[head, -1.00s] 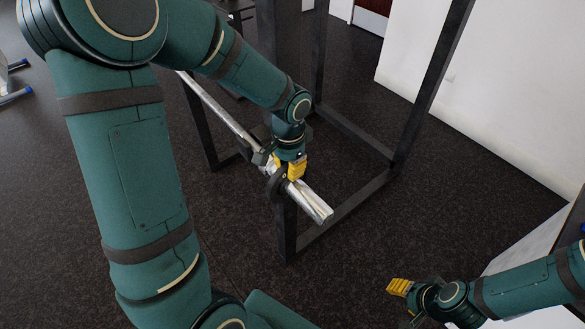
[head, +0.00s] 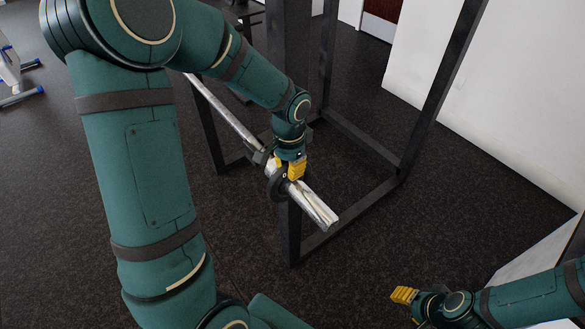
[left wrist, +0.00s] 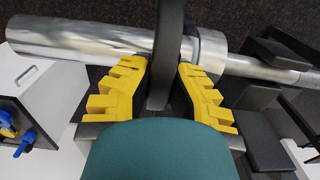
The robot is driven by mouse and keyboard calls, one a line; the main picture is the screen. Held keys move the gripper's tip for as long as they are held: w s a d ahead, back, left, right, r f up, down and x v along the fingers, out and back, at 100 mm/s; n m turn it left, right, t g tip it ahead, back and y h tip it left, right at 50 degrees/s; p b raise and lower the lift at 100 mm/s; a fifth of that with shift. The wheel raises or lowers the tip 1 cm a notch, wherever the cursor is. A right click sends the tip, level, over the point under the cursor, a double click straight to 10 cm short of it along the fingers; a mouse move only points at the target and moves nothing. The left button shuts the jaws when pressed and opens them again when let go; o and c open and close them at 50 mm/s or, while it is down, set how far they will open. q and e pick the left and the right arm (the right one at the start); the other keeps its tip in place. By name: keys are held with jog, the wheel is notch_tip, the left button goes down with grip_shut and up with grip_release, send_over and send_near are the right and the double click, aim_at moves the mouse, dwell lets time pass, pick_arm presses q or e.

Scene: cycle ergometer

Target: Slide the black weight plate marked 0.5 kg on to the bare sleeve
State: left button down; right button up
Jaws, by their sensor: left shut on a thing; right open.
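The black weight plate (head: 273,187) is seen nearly edge-on in the left wrist view (left wrist: 167,45); its marking is not readable. My left gripper (head: 293,171) is shut on it, with its yellow fingers (left wrist: 163,88) on either side of the plate. The silver sleeve (head: 318,208) shows on both sides of the plate, which appears to be around it, close to the collar (left wrist: 212,50) at the sleeve's inner end. The sleeve's free end (left wrist: 25,35) is bare. My right gripper (head: 404,295) is open and empty at the lower right, away from the bar.
The bar (head: 225,108) rests on a black rack with uprights (head: 291,235) and a floor rail (head: 350,212). A white wall (head: 520,110) is at the right. A white and blue machine (head: 18,80) stands at the far left. The dark floor in front of the rack is clear.

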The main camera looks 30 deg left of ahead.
pick_arm(q)
jog(key=shift+w+a, duration=0.2)
jog(key=shift+a, duration=0.3)
jog(key=shift+w+a, duration=0.2)
jog(key=shift+a, duration=0.3)
jog(key=shift+a, duration=0.2)
jog(key=c, duration=1)
grip_release()
notch_tip(320, 180, up, 12)
